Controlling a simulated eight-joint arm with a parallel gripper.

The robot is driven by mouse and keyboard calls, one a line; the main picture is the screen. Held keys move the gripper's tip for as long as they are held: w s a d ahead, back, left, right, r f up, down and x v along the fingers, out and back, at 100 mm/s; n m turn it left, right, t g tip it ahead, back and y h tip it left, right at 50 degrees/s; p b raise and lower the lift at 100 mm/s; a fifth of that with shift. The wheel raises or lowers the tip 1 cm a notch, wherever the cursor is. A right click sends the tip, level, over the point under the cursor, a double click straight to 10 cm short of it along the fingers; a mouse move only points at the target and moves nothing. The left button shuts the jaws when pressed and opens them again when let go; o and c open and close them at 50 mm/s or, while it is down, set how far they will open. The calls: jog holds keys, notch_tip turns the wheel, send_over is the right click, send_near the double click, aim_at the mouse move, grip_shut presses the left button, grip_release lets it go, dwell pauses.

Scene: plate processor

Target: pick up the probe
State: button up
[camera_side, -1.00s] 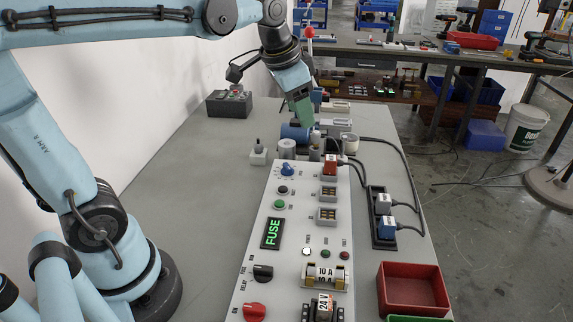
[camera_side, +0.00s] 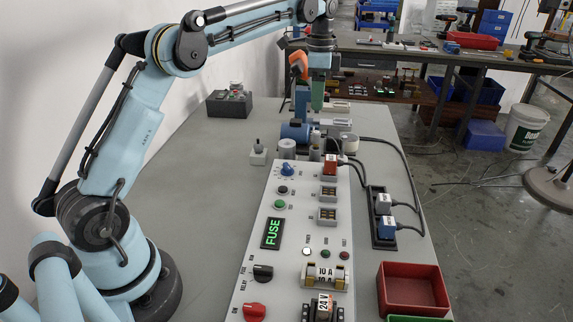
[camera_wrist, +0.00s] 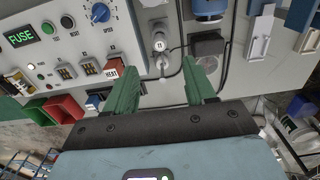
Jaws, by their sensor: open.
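I cannot tell for sure which thing is the probe. A pale upright cylinder marked like "11" (camera_wrist: 159,42) stands beyond the fingertips in the wrist view, with a rounded pale piece just below it and a dark cable beside it. My gripper (camera_wrist: 162,66) is open, its two green fingers wide apart, with nothing held between them. In the side view my gripper (camera_side: 318,104) points down above the far end of the bench, behind the blue motor (camera_side: 295,132). Parts of the far bench are hidden behind it.
The panel with the FUSE display (camera_side: 272,233) fills the near bench. A power strip (camera_side: 378,238) with plugs and cables lies to its right, near a red bin (camera_side: 410,287). A dark control box (camera_side: 229,104) stands at back left. The bench's left side is clear.

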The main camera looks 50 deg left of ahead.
aim_at(316, 132)
notch_tip(316, 132, down, 12)
jog(key=shift+r, duration=0.25)
dwell(0.4)
grip_shut()
